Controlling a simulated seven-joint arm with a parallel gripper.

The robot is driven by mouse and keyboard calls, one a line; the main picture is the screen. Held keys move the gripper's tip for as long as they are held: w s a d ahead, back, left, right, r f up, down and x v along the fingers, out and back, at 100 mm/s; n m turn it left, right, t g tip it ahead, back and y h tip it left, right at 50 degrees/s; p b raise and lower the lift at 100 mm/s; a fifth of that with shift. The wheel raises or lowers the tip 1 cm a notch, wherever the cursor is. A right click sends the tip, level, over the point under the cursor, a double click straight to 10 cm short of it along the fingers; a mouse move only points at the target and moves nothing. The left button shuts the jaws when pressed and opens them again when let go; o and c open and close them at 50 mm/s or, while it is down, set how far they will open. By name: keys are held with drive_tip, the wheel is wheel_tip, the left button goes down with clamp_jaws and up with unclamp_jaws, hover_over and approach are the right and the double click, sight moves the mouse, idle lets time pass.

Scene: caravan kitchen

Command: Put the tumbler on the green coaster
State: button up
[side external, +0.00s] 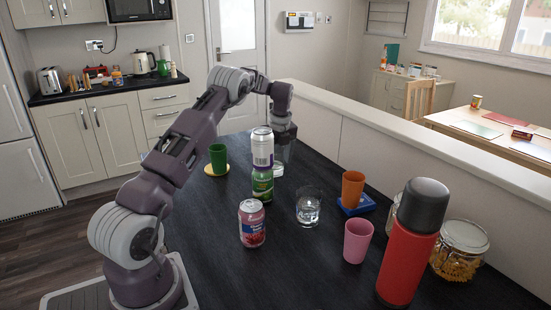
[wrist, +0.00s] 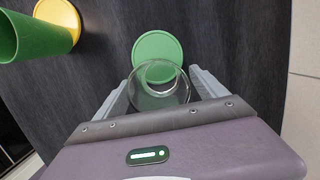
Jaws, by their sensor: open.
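A clear glass tumbler (wrist: 163,97) stands between the two spread fingers of my gripper (wrist: 160,79) in the wrist view. The green coaster (wrist: 156,40) lies on the dark worktop just beyond it, and its near part shows through the glass. I cannot tell how much of the tumbler's base rests on the coaster. The coaster is not clearly visible there. My gripper is open, with a finger on each side of the glass.
A green cup (side external: 218,158) stands on a yellow coaster (side external: 209,171). An orange cup (side external: 352,189), pink cup (side external: 357,242), flask (side external: 408,255) and jar (side external: 459,252) are right.

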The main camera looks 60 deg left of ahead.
wheel_tip(320, 180, up, 12)
drive_tip(key=d, duration=0.2)
drive_tip(key=shift+d, duration=0.15)
drive_tip(key=s+d+r+n+y, duration=0.1)
drive_tip(key=s+d+r+n, duration=0.1)
drive_tip(key=s+r+n, duration=0.65)
drive_tip(key=s+d+r+n+t, duration=0.1)
drive_tip(key=s+d, duration=0.1)
drive_tip(key=d, duration=0.5)
drive_tip(key=s+d+r+n+t, duration=0.1)
drive_tip(key=s+d+r, duration=0.15)
drive_tip(key=d, duration=0.45)
drive_tip(key=s+d+f+n+t+h, duration=0.1)
drive_tip(key=s+d+f+n, duration=0.1)
drive_tip(key=s+d, duration=0.6)
drive_tip(key=s+d+f+n+t+h, duration=0.2)
drive_tip(key=s+d+n, duration=0.3)
drive_tip(key=s+d, duration=0.4)
drive_tip(key=d+f, duration=0.1)
drive_tip(key=d, duration=0.2)
drive_tip(key=shift+s+f+t, duration=0.2)
drive_tip(key=shift+f+t, duration=0.1)
drive_tip(key=shift+n, duration=0.25)
